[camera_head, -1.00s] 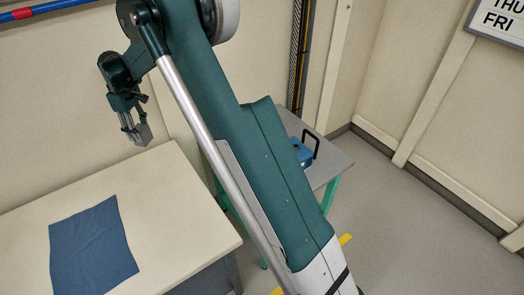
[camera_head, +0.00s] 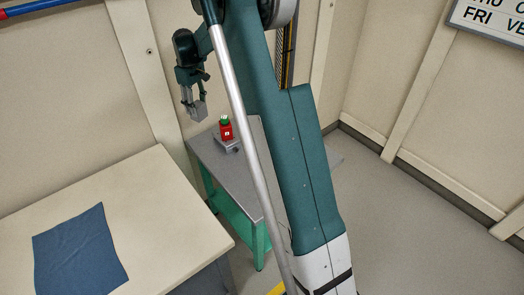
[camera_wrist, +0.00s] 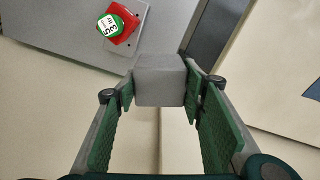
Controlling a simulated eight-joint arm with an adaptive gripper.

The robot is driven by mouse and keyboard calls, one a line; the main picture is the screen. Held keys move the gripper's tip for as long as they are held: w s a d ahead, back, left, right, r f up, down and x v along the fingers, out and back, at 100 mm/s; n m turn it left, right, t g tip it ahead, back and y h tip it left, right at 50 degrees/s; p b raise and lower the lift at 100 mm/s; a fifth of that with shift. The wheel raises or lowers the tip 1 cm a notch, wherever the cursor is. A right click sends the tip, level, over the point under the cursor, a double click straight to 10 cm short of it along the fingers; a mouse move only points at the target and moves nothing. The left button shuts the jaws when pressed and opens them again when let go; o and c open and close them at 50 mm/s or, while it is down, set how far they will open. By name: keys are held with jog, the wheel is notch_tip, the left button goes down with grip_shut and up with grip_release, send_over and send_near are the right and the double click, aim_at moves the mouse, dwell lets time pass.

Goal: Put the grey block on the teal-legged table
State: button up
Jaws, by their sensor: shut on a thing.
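My gripper (camera_head: 191,97) is shut on the grey block (camera_head: 199,112) and holds it up in the air, left of the teal-legged table in the head view. In the wrist view the block (camera_wrist: 160,80) sits between the green-padded fingers (camera_wrist: 160,95). The teal-legged table (camera_head: 234,178) has a grey top and stands behind the cream table, partly hidden by my arm. Its top also shows in the wrist view (camera_wrist: 60,25), beyond the block.
A red and green object (camera_head: 226,129) stands on a small grey plate near the back left of the grey top; it also shows in the wrist view (camera_wrist: 118,24). The cream table (camera_head: 150,200) bears a blue cloth (camera_head: 80,250). Walls are close behind.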

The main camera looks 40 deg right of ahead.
jog(key=s+d+m+b, duration=0.1)
jog(key=s+d, duration=0.3)
jog(key=d, duration=0.5)
jog(key=s+d+m, duration=0.2)
jog(key=s+d, duration=0.2)
jog(key=d, duration=0.5)
jog(key=s+d+m+b, duration=0.1)
jog(key=s+d, duration=0.3)
jog(key=d, duration=0.5)
notch_tip(320, 180, down, 11)
jog(key=shift+w, duration=0.3)
notch_tip(320, 180, down, 6)
jog(key=shift+b, duration=0.3)
jog(key=shift+f+b, duration=0.3)
jog(key=shift+f, duration=1.6)
jog(key=shift+f, duration=0.2)
